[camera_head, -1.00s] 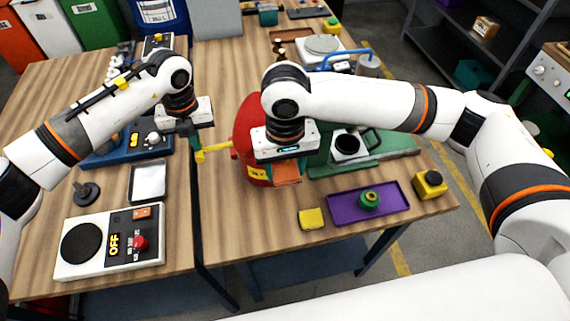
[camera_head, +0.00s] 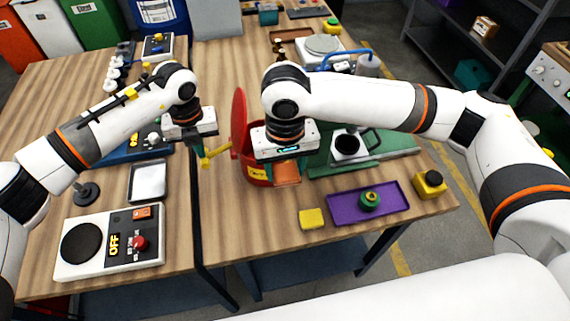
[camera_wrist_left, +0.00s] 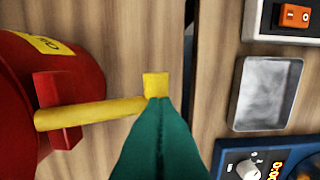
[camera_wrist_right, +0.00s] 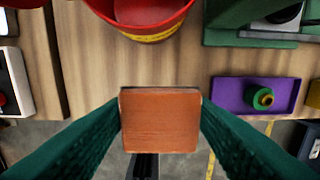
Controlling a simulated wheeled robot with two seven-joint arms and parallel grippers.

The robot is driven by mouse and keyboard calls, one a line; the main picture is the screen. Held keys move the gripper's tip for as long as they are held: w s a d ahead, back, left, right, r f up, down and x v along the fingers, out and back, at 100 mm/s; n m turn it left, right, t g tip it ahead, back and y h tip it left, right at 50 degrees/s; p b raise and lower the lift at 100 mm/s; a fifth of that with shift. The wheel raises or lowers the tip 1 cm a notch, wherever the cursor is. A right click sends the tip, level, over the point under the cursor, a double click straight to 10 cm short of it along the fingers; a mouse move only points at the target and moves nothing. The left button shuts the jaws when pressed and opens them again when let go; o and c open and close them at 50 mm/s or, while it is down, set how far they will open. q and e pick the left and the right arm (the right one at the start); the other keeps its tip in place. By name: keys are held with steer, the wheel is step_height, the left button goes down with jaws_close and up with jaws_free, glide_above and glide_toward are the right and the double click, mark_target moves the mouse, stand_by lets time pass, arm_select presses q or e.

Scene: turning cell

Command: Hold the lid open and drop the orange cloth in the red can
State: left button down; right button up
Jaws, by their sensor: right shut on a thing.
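The red can (camera_head: 257,172) stands on the table with its red lid (camera_head: 239,122) standing nearly upright on its left side. A yellow lever (camera_head: 217,152) sticks out to the left from the lid side. My left gripper (camera_head: 201,158) is shut, its green fingertips together against the lever's end block, which also shows in the left wrist view (camera_wrist_left: 155,84). My right gripper (camera_wrist_right: 160,118) is shut on the orange cloth (camera_wrist_right: 160,125), a flat folded square. It holds the cloth above the table on the near side of the can's open mouth (camera_wrist_right: 145,12). My right wrist partly hides the can in the head view.
A purple tray (camera_head: 340,209) with a green round part, a yellow block (camera_head: 311,219) and a green machine plate (camera_head: 395,147) lie to the right. A control box (camera_head: 80,265) and a metal tray (camera_head: 148,182) lie to the left. A table gap runs beneath the left gripper.

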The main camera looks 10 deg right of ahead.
steer(key=shift+w, duration=0.1)
steer(key=w, duration=1.3)
steer(key=shift+w, duration=0.4)
stand_by(0.4)
steer(key=shift+f, duration=0.1)
steer(key=shift+f, duration=0.8)
steer(key=o, duration=1.4)
steer(key=shift+o, duration=0.2)
steer(key=shift+r, duration=0.1)
